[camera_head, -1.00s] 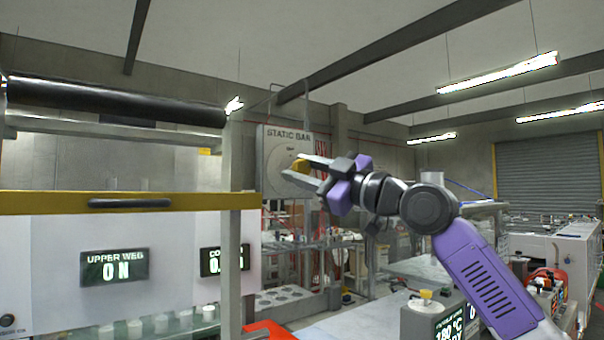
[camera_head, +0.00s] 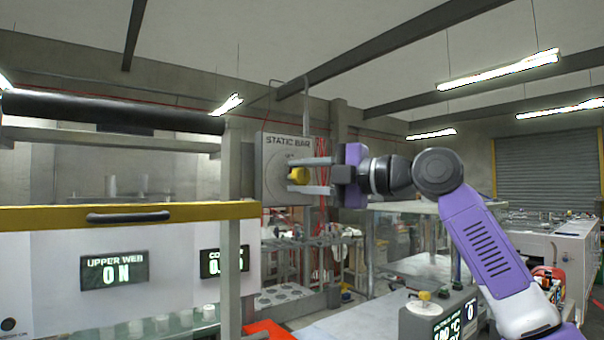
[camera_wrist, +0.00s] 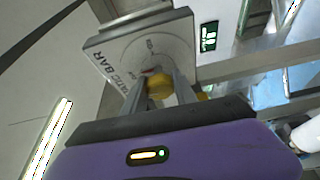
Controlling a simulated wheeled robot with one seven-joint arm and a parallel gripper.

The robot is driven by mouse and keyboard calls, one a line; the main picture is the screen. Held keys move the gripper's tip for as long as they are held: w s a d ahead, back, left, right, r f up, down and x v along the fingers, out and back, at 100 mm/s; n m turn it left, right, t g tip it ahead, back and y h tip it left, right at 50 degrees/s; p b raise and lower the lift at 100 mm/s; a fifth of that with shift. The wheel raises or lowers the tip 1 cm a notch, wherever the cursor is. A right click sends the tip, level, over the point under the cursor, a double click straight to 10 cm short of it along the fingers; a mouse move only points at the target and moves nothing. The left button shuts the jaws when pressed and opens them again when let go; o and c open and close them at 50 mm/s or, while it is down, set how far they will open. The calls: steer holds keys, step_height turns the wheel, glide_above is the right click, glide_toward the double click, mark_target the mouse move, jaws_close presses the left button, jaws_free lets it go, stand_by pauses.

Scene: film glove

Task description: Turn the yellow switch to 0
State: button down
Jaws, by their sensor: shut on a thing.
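The yellow switch (camera_head: 299,175) is a round knob on the grey panel marked STATIC BAR (camera_head: 273,151), in the middle of the head view. My gripper (camera_head: 312,175) is at the panel with one finger above the knob and one below it, shut on it. In the wrist view the yellow switch (camera_wrist: 159,86) sits between the two fingers of my gripper (camera_wrist: 160,92), in front of the panel's pale round dial (camera_wrist: 150,50). The fingers hide part of the dial, and its marks are too small to read surely.
A machine with a yellow rail (camera_head: 40,218) and an UPPER WEB display (camera_head: 114,270) reading ON stands at left. A grey post (camera_head: 230,270) rises left of the panel. A second yellow knob (camera_head: 425,296) tops a display box at lower right. Shelves stand below the panel.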

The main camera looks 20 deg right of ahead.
steer(key=shift+f+n+h, duration=0.1)
steer(key=shift+n+h, duration=0.2)
stand_by(0.4)
steer(key=c, duration=1)
jaws_free()
steer(key=b+v, duration=0.2)
steer(key=v, duration=0.6)
steer(key=shift+w, duration=0.15)
